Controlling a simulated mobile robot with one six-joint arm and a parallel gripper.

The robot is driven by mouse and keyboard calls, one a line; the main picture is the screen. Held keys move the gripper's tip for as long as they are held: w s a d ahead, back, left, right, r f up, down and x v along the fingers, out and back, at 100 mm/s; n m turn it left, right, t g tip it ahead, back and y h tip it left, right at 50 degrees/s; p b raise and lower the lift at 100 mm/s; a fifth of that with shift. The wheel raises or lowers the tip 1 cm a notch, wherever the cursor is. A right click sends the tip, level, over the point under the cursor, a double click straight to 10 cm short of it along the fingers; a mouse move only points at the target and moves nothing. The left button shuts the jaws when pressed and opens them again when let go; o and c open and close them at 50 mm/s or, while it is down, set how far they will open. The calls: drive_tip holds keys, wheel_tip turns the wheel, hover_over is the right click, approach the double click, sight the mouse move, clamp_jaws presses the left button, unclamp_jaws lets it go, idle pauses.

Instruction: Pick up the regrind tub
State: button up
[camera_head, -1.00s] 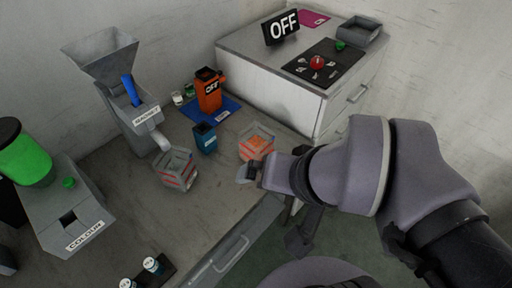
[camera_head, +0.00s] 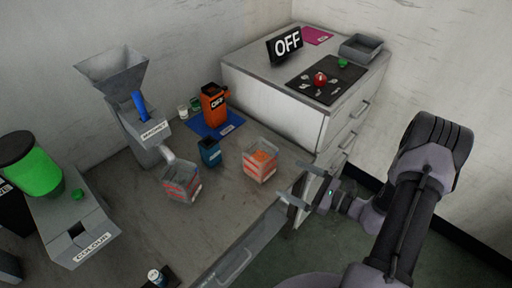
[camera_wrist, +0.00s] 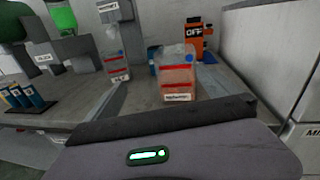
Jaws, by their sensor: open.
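A clear, open-topped tub (camera_head: 259,168) with red bands and orange granules stands upright near the bench's front edge. In the wrist view this tub (camera_wrist: 178,80) is straight ahead, with a white label low on its front, too small to read surely; I take it as the regrind tub. A similar red-banded tub (camera_head: 181,184) stands under the spout of the magnet hopper, and shows further back in the wrist view (camera_wrist: 117,66). My gripper (camera_head: 293,182) is open and empty, just right of the orange-filled tub and apart from it.
A small blue container (camera_head: 210,153) stands behind the two tubs. An orange bin marked OFF (camera_head: 214,104) stands on a blue mat (camera_head: 232,130). The white cabinet (camera_head: 280,113) rises behind the orange-filled tub. Bare bench lies in front of the tubs.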

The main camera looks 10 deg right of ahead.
sight(271, 166)
wheel_tip(271, 166, down, 4)
drive_tip(key=d+m+t+h, duration=0.2)
drive_tip(key=m, duration=0.1)
drive_tip(key=b+x, duration=0.2)
drive_tip(key=x, duration=0.9)
drive_tip(key=b+x, duration=0.1)
drive_tip(key=x, duration=0.2)
drive_tip(key=b+x, duration=0.1)
drive_tip(key=x, duration=0.1)
drive_tip(key=shift+w+a+r, duration=0.2)
drive_tip(key=shift+a, duration=0.2)
drive_tip(key=c, duration=1.7)
